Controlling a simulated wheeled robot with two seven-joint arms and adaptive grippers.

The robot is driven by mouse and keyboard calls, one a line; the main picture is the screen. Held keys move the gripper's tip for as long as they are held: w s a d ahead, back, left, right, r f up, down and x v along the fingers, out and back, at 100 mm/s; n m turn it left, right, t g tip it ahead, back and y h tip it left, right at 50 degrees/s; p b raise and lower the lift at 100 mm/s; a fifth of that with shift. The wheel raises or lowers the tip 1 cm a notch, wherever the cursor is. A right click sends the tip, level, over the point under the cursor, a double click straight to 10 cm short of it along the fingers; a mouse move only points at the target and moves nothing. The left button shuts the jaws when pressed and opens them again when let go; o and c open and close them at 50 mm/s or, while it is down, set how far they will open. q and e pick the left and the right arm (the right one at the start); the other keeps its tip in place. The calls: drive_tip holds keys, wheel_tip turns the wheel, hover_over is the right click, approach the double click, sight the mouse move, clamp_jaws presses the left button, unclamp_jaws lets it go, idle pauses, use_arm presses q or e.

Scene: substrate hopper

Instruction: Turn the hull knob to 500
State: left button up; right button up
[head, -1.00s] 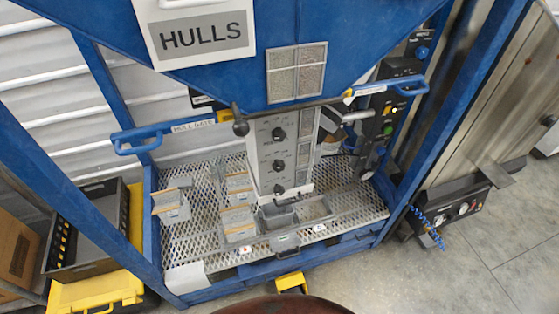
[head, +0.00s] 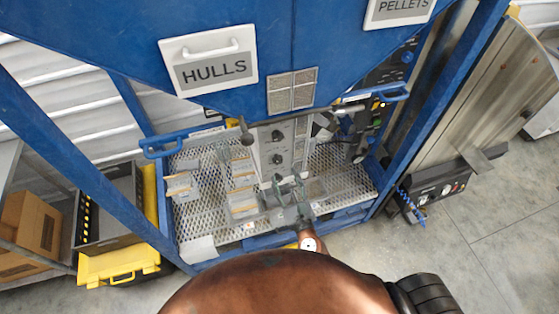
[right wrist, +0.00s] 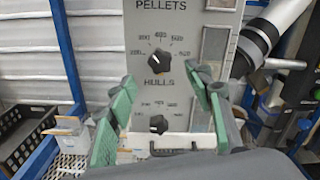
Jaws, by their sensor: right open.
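A grey control panel (head: 285,146) under the blue hopper carries a column of black knobs. In the right wrist view, a HULLS label (right wrist: 159,86) lies between an upper knob (right wrist: 161,61) and a lower knob (right wrist: 158,124). My right gripper (head: 290,187) is open before the lower part of the panel. In the right wrist view its green-padded fingers (right wrist: 162,80) stand apart on either side of the knobs, empty. My left gripper is out of view.
A mesh shelf (head: 205,215) below the panel holds small bins (head: 241,205). Blue handles stick out at left (head: 163,146) and right (head: 385,96). A blue frame post (head: 90,165) stands at left, with a black crate (head: 110,210) beside it.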

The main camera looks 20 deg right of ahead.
sight(279, 163)
drive_tip(key=w+p, duration=0.1)
drive_tip(key=w, duration=0.6)
drive_tip(key=shift+a+f, duration=0.1)
drive_tip(key=shift+c, duration=0.2)
drive_tip(key=c, duration=1.1)
